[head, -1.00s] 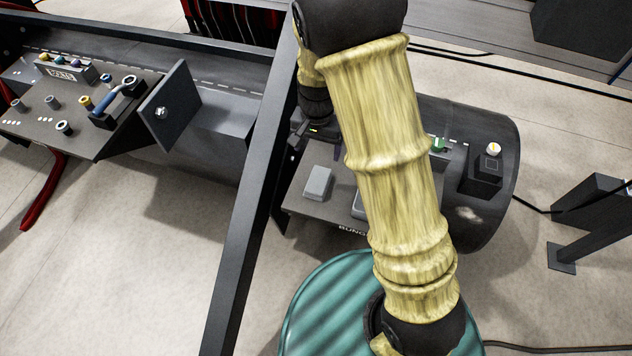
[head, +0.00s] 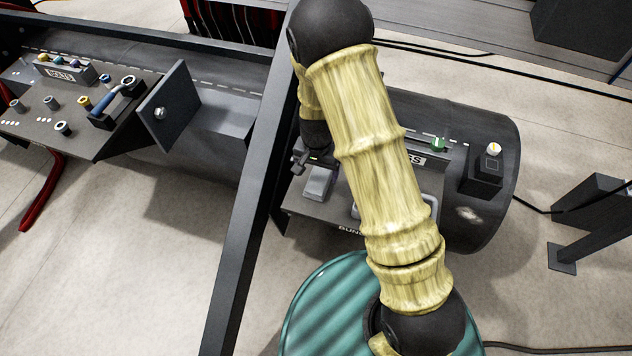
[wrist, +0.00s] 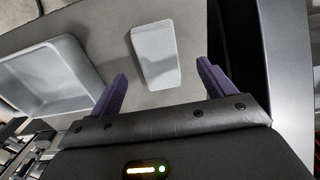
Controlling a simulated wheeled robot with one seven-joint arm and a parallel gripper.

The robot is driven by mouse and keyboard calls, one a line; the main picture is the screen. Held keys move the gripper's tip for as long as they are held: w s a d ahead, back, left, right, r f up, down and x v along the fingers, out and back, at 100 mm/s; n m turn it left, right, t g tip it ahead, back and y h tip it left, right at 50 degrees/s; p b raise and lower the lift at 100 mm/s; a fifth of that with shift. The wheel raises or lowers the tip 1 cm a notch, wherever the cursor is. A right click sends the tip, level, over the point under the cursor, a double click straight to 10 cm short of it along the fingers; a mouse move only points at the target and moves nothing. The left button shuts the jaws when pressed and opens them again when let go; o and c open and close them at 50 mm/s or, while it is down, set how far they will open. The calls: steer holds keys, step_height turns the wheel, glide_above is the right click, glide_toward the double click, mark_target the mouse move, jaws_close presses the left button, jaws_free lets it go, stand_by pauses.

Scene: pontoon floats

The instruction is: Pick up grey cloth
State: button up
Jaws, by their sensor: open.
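The grey cloth (head: 319,182) looks like a small folded, light grey pad lying flat on the dark panel, left of my forearm in the head view. In the wrist view the grey cloth (wrist: 155,45) lies ahead of and between the two purple fingers. My gripper (wrist: 162,70) is open, with nothing held between its fingers. In the head view my gripper (head: 300,163) is at the upper left edge of the cloth, partly hidden by my arm. I cannot tell its exact height above the cloth.
A light grey tray (wrist: 58,72) sits left of the cloth in the wrist view, mostly hidden by my arm in the head view. A dark beam (head: 250,215) runs close along the panel's left side. A black box with a white knob (head: 487,172) stands at right.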

mark_target(318, 180)
step_height(318, 180, down, 5)
steer(key=shift+w+d+f, duration=0.1)
steer(key=shift+w, duration=0.05)
steer(key=shift+c, duration=0.2)
stand_by(0.4)
steer(key=c, duration=1)
